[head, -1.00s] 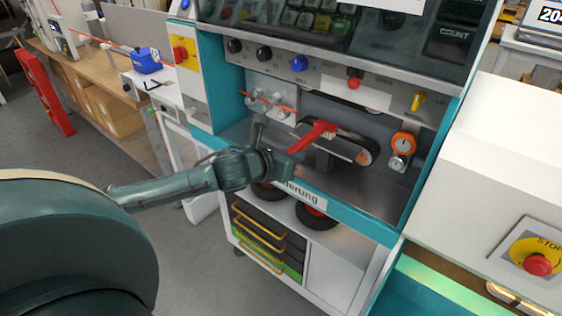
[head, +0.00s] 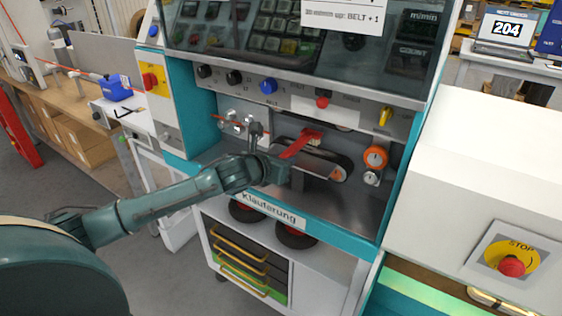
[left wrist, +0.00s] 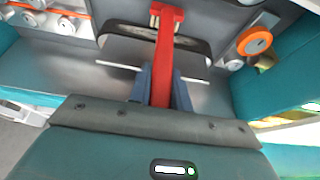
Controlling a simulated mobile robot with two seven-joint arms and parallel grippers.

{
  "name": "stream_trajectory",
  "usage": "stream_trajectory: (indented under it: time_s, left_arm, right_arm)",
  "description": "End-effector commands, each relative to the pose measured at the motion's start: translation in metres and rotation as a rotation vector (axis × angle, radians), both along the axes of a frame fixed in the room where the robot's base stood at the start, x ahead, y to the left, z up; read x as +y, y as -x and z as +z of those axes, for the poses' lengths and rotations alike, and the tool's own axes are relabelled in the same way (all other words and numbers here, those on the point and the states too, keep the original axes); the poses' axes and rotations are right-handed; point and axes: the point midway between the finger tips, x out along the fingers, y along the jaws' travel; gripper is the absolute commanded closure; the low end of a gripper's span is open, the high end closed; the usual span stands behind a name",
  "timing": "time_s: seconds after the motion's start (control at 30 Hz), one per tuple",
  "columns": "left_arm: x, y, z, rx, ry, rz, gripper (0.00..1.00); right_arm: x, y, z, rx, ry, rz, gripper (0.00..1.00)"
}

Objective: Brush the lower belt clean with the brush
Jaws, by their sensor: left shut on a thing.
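My left gripper (head: 279,160) is shut on the red handle of the brush (head: 298,144). In the left wrist view the gripper (left wrist: 161,88) holds the brush (left wrist: 166,40) by its handle, and the pale bristle end points away from me at the belt. The lower belt (head: 325,164) is a dark loop around rollers inside the machine's bay; it also shows in the left wrist view (left wrist: 196,46). The brush head overlaps the belt's upper edge in both views. I cannot tell whether the bristles touch it. My right gripper is not in view.
An orange-ringed gauge (head: 376,157) sits right of the belt. Metal knobs (head: 232,122) and an orange rod are to its left. The panel above carries a blue knob (head: 268,86), a red button (head: 322,102) and a yellow switch (head: 385,116). Teal walls frame the bay.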

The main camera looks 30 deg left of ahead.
Motion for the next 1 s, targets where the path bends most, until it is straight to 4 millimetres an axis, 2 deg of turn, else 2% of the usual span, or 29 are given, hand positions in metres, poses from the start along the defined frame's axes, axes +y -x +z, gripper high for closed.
stream_trajectory:
  time_s: [0.43, 1.0]
  left_arm:
    - [0.0, 0.0, 0.0, -0.001, 0.001, 0.0, 1.0]
    - [0.0, 0.0, -0.012, 0.0, 0.001, 0.001, 1.0]
  right_arm:
    - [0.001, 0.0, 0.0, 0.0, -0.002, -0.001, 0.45]
    - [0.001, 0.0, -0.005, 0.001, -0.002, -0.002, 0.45]
